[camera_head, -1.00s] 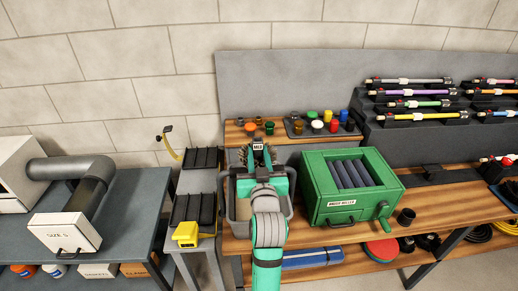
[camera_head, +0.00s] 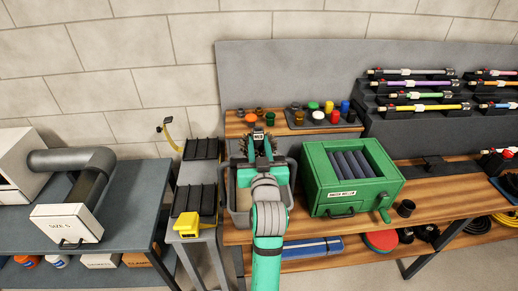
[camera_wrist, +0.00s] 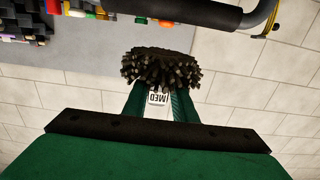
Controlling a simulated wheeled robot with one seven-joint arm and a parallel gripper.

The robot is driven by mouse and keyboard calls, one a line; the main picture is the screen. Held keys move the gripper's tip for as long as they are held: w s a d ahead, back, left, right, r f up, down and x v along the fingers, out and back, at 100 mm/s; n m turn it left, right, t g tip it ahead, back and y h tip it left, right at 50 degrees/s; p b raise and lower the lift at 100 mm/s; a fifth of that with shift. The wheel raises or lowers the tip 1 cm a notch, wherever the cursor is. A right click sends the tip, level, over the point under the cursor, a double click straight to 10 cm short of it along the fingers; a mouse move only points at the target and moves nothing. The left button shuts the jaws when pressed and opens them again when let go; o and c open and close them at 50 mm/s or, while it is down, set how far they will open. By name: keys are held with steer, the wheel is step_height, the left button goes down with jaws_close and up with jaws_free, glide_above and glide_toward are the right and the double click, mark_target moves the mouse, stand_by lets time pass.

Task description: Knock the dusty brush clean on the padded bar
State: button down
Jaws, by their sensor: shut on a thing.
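My gripper (camera_head: 262,150) is shut on a brush whose white tag reads MED. In the wrist view the brush's round head of dark bristles (camera_wrist: 160,68) stands out beyond my fingers (camera_wrist: 158,108). The tag (camera_wrist: 158,98) shows between them. A dark padded bar (camera_wrist: 175,13) crosses the top of the wrist view, apart from the bristles in the picture. In the head view the brush is over the back part of a grey tub (camera_head: 239,213), and my arm covers much of it. I cannot tell how dusty the bristles are.
A green box (camera_head: 318,195) with dark rollers stands just right of the tub. A grey stand with black trays (camera_head: 196,200) and a yellow piece (camera_head: 187,224) is at the left. Small coloured caps (camera_head: 318,116) sit behind. A dark cup (camera_head: 405,208) stands at the right.

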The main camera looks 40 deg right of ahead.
mark_target(258, 155)
steer(key=shift+w, duration=0.1)
step_height(258, 155, down, 4)
steer(key=shift+a+f, duration=0.1)
steer(key=shift+r, duration=2.1)
step_height(258, 155, down, 4)
steer(key=shift+f, duration=0.15)
steer(key=shift+r, duration=2.1)
